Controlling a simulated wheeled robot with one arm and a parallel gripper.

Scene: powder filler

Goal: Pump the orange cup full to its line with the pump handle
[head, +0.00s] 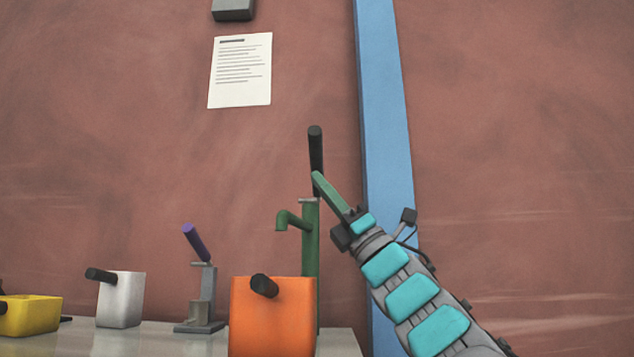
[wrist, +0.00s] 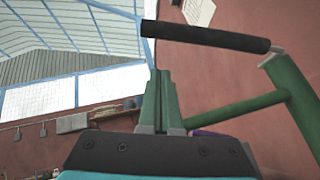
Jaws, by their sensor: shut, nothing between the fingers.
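The green pump (head: 310,245) stands on the table, its spout (head: 285,219) pointing left. Its black pump handle (head: 315,150) stands almost upright in the head view. The handle (wrist: 205,36) lies across the top of the wrist view, joined to the green post (wrist: 297,110) at right. The orange cup (head: 272,320) with a black grip is below the spout in the picture. I cannot tell if it is directly under it; its inside and line are hidden. My gripper (head: 316,177) is shut and empty, its green fingertips (wrist: 158,73) beside the handle's lower part. Contact is unclear.
A stand with a purple lever (head: 196,243), a white cup (head: 120,300) and a yellow container (head: 30,316) are left on the table (head: 150,342). A blue post (head: 385,110) rises behind my arm against the red wall. A paper sheet (head: 240,70) hangs above.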

